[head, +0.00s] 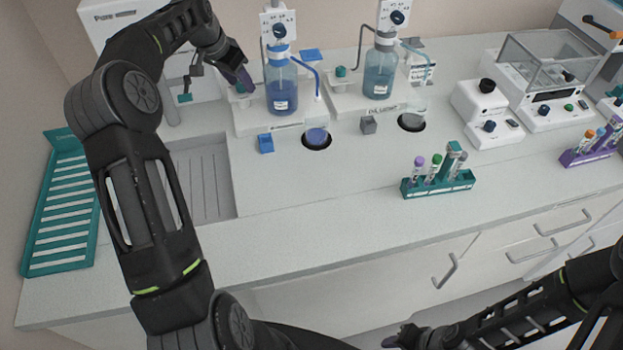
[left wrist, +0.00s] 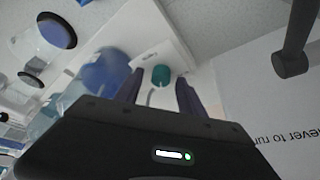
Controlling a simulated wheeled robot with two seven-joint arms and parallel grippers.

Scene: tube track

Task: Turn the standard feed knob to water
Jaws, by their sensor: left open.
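My left gripper (head: 242,78) is open, its purple fingers just above a teal knob (head: 240,89) at the left end of the blue-liquid station. In the left wrist view the teal knob (left wrist: 161,75) shows between the open fingers. Any contact is unclear. Behind it, a dark blue round dial (head: 279,31) with small marks sits on a white plate above the blue bottle (head: 282,92); its marks are too small to read. I cannot tell which of these is the standard feed knob. My right gripper (head: 398,338) is low at the bottom edge; its fingers are unclear.
A similar station with a pale blue bottle (head: 380,72), dial (head: 397,17) and teal knob (head: 341,72) stands to the right. A tube rack (head: 438,187), balance (head: 545,85) and sink (head: 200,180) are nearby. The front bench is mostly clear.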

